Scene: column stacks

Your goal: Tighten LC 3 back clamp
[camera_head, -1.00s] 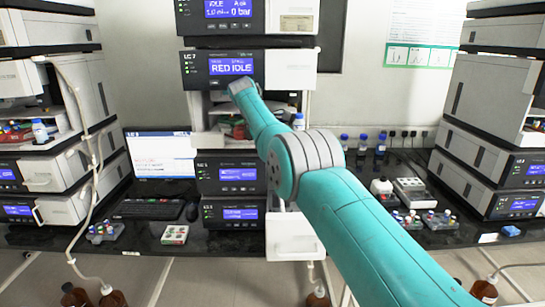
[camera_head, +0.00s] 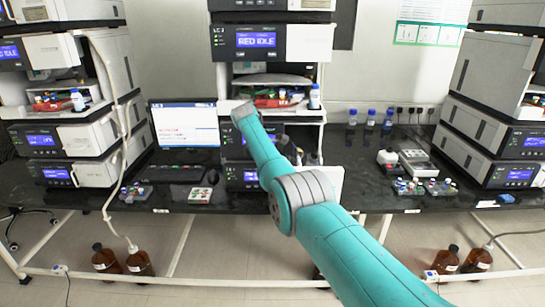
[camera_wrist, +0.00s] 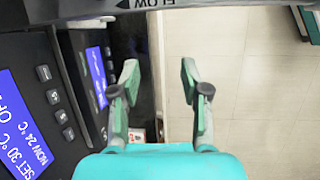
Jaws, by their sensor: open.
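The middle column stack (camera_head: 294,43) stands on the black bench in the head view, partly behind my arm. In the head view I cannot make out the gripper, as my arm covers much of that area.
A dark edge marked FLOW (camera_wrist: 155,4) crosses the top of the wrist view. Pale floor (camera_wrist: 245,95) lies open to the right. The head view shows a monitor (camera_head: 185,124), a left stack (camera_head: 62,140), a right stack (camera_head: 497,100), and brown bottles (camera_head: 140,262) on the floor.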

